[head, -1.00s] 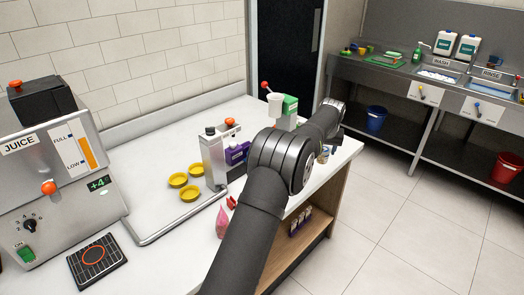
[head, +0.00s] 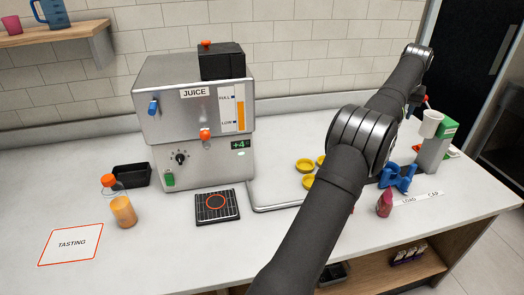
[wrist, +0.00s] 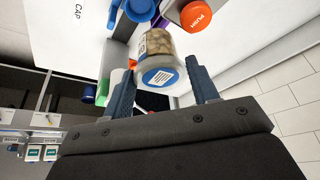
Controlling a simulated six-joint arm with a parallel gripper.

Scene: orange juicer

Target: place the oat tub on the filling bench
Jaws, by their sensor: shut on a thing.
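The oat tub (wrist: 157,68) is a clear jar of pale oats with a blue and white label, seen in the wrist view. My gripper (wrist: 162,80) has one finger on each side of it and is shut on it. In the head view, my gripper end is small and partly hidden at the far right, above the counter's right end, and the tub cannot be made out there. A white counter (head: 120,240) carries the juice machine (head: 195,120). No sign reading filling bench is legible, so I cannot tell which surface that is.
A blue holder (head: 397,177), a pink bottle (head: 384,204) and a green and grey dispenser (head: 434,150) with a white cup stand at the right. An orange bottle (head: 122,207) stands near the bare tasting mat (head: 71,244).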

